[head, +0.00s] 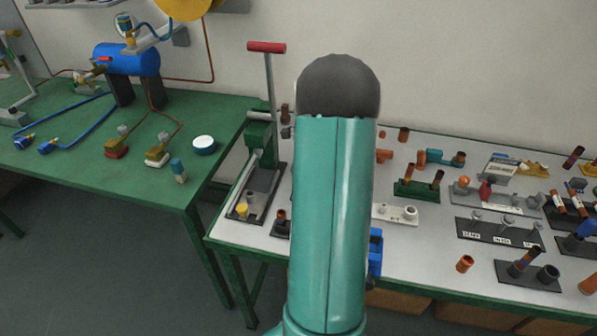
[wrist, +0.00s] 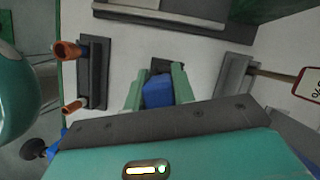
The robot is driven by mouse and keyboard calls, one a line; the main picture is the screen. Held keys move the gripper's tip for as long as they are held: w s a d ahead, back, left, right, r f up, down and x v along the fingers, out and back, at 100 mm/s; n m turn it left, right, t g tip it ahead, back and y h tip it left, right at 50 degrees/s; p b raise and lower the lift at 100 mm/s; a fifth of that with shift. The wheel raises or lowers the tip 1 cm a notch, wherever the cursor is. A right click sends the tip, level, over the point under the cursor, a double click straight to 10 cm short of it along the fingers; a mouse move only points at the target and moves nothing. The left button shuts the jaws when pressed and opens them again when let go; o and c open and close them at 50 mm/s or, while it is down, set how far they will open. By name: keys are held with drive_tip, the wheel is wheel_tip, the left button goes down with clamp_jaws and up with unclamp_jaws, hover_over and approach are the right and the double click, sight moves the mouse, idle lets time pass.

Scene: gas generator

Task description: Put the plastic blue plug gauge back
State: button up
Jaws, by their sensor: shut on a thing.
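The blue plug gauge (wrist: 158,93) shows in the wrist view as a blue block between the two pale green fingers of my gripper (wrist: 157,88). My gripper is shut on it. The lower part of the gauge is hidden by the gripper body. A small dark piece (wrist: 164,65) lies just beyond the fingertips; I cannot tell whether the gauge touches it. In the head view my arm covers the gripper, and only a blue patch (head: 375,252) shows at the arm's right side; I cannot tell what it is.
In the wrist view a dark stand (wrist: 93,75) with orange-brown cups is at left and a grey block (wrist: 235,75) with a rod at right. The head view shows a white-topped bench crowded with stands, a tall red-handled press (head: 267,90), and a green table (head: 60,170) at left.

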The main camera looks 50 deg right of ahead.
drive_tip(key=shift+f, duration=0.3)
drive_tip(key=o, duration=0.9)
drive_tip(key=v, duration=1.3)
drive_tip(key=shift+s+r, duration=0.1)
drive_tip(key=shift+r, duration=0.3)
